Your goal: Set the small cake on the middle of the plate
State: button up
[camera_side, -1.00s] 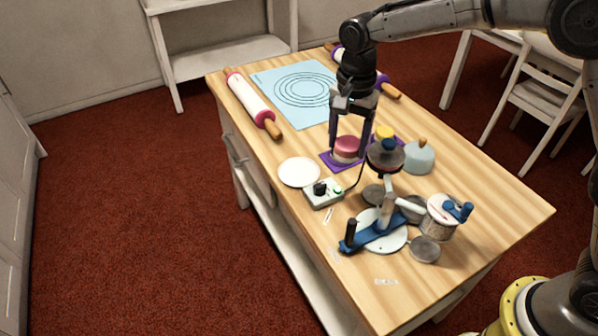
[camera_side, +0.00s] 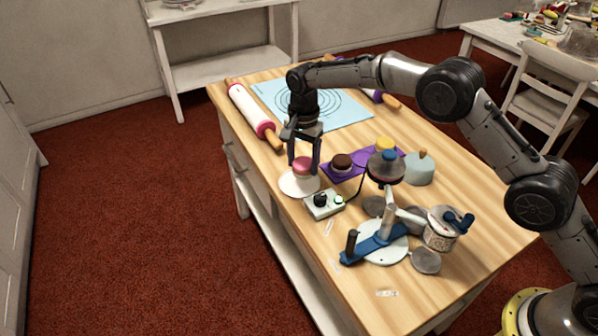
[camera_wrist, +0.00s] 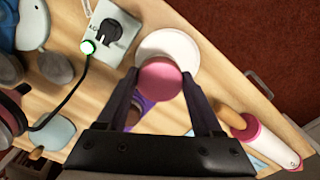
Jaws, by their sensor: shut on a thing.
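The small pink cake (camera_side: 302,166) is between the fingers of my gripper (camera_side: 303,168), which is shut on it. It is over the white plate (camera_side: 292,188); in the side view it appears near the plate's middle, towards the far edge. In the wrist view the pink top of the cake (camera_wrist: 159,80) covers the near part of the plate (camera_wrist: 176,44), and my gripper (camera_wrist: 160,88) has a finger on each side of it. I cannot tell whether the cake touches the plate.
A control box (camera_side: 323,204) with a knob and green light stands close beside the plate. A purple mat (camera_side: 367,161) holds a brown cake (camera_side: 342,162) and a yellow one (camera_side: 384,144). A rolling pin (camera_side: 252,111) lies behind the plate. A turntable with a blue arm (camera_side: 375,240) stands in front.

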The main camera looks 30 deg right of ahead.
aim_at(299, 173)
jog(key=shift+w+a+f, duration=0.2)
jog(key=shift+w+f, duration=0.5)
jog(key=shift+f, duration=1.6)
jog(key=shift+f, duration=0.15)
jog(key=o, duration=1.4)
jog(key=shift+o, duration=0.2)
notch_tip(299, 173, up, 11)
jog(key=shift+f, duration=0.1)
jog(key=shift+r, duration=0.8)
